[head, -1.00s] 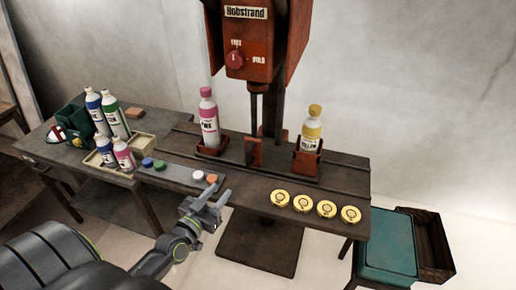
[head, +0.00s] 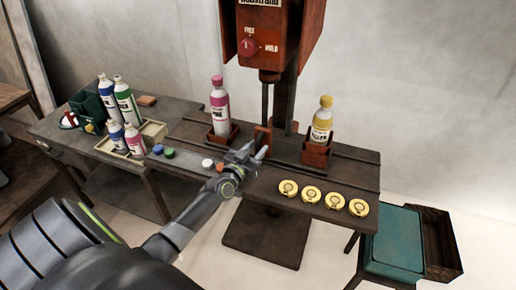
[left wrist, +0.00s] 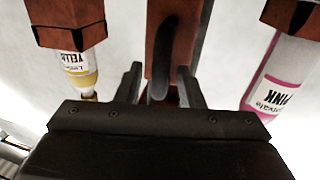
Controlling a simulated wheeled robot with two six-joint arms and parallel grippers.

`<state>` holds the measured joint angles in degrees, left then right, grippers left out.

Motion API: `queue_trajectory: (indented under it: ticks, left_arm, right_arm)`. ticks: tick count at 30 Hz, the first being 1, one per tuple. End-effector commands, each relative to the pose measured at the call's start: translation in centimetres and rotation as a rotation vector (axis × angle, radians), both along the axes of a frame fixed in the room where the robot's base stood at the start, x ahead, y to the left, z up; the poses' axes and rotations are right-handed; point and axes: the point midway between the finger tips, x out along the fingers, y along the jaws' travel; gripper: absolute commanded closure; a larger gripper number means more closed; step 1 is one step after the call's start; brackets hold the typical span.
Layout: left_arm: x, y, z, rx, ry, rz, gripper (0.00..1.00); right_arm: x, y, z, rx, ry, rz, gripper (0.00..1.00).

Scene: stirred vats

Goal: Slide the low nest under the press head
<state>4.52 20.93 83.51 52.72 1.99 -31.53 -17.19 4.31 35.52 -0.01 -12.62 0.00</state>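Two red-brown nests stand on the press bench. The left nest (head: 222,137) holds a pink bottle (head: 220,108). The right nest (head: 316,154) holds a yellow bottle (head: 322,120). The left nest looks lower, but I cannot be sure. Between them stands a red-brown upright plate (head: 264,136), below the press head (head: 269,76). In the left wrist view the plate has a dark curved handle (left wrist: 165,60). My left gripper (head: 256,151) is open at the plate, its fingers (left wrist: 159,85) either side of the handle; contact cannot be told. My right gripper is out of view.
Several yellow round caps (head: 310,194) lie along the bench's front right. Loose caps (head: 168,153) lie left of my gripper. A cream tray (head: 152,133) with bottles stands further left. A teal-topped stool (head: 396,237) stands at the lower right.

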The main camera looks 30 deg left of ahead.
Motion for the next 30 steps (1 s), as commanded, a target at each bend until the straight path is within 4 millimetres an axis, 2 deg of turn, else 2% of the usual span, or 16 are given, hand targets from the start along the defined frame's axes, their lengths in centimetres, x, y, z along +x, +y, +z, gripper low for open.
queue_trajectory:
  ticks: [4, 14, 22, 30]
  left_arm:
    - [1.15, 0.05, -0.04, -0.001, 0.000, 0.000, 0.65]
    - [1.42, 0.10, 0.00, 0.000, 0.001, 0.000, 0.65]
    - [1.41, 0.09, 0.01, 0.000, 0.000, 0.000, 0.99]
    - [1.40, 0.07, 0.02, 0.000, 0.000, 0.000, 1.00]
  right_arm:
    - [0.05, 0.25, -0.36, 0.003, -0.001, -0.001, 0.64]
    - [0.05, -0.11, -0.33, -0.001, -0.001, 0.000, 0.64]
    - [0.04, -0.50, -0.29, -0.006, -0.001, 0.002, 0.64]
    - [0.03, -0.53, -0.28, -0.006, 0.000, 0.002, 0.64]
